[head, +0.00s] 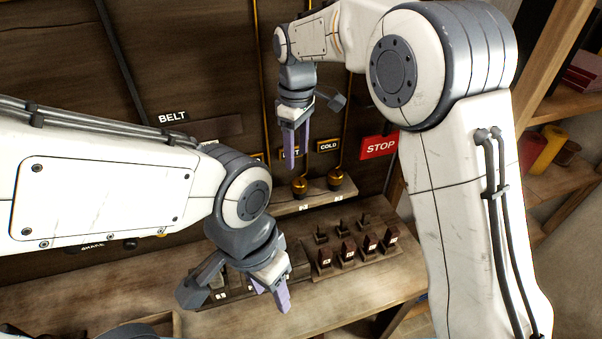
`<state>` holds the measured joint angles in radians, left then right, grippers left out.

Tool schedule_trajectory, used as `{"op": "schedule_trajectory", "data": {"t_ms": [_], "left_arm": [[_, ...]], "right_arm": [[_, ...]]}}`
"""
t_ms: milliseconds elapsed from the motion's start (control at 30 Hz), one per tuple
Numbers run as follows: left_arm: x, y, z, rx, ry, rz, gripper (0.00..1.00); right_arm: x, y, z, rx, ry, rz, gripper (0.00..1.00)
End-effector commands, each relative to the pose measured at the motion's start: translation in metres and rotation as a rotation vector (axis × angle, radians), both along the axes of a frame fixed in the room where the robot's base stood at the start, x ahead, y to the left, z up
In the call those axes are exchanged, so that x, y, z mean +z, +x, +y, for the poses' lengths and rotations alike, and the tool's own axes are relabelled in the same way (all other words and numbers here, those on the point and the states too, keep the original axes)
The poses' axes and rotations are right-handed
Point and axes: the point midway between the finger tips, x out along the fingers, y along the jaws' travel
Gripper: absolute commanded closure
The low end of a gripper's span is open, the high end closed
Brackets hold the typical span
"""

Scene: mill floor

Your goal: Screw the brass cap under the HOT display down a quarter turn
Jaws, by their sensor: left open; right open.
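Two brass caps sit on a wooden ledge against the wall. The left one (300,187) is below a small black display (291,153) whose lettering is mostly covered by my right gripper; only a final T shows. The right cap (336,179) is below the COLD display (328,145). My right gripper (293,158) is open, pointing down in front of the covered display, its fingertips a little above the left cap in the picture and apart from it. My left gripper (273,297) is open and empty, low over the bench top.
Several dark switches or blocks (348,253) stand on the bench right of my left gripper. A red STOP sign (380,146) is on the wall right of COLD, and a BELT label (173,117) is at left. Shelves with rolls (546,149) stand at far right. The bench front (330,300) is clear.

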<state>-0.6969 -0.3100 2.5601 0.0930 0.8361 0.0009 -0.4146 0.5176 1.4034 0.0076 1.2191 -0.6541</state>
Motion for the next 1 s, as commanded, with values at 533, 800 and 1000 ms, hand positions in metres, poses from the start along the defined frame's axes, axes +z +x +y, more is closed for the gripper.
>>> {"op": "schedule_trajectory", "data": {"t_ms": [533,800,1000], "left_arm": [[0.012,0.0,0.0,0.001,0.0,0.0,0.5],[0.021,0.0,0.0,0.001,0.0,0.0,0.5],[0.022,0.0,0.0,0.001,0.0,0.0,0.5]], "right_arm": [[-0.061,0.024,-0.008,0.034,-0.01,0.004,0.38],[-0.1,0.025,-0.008,0.033,-0.008,0.001,0.38],[-0.11,0.025,-0.008,0.033,-0.008,-0.002,0.38]]}}
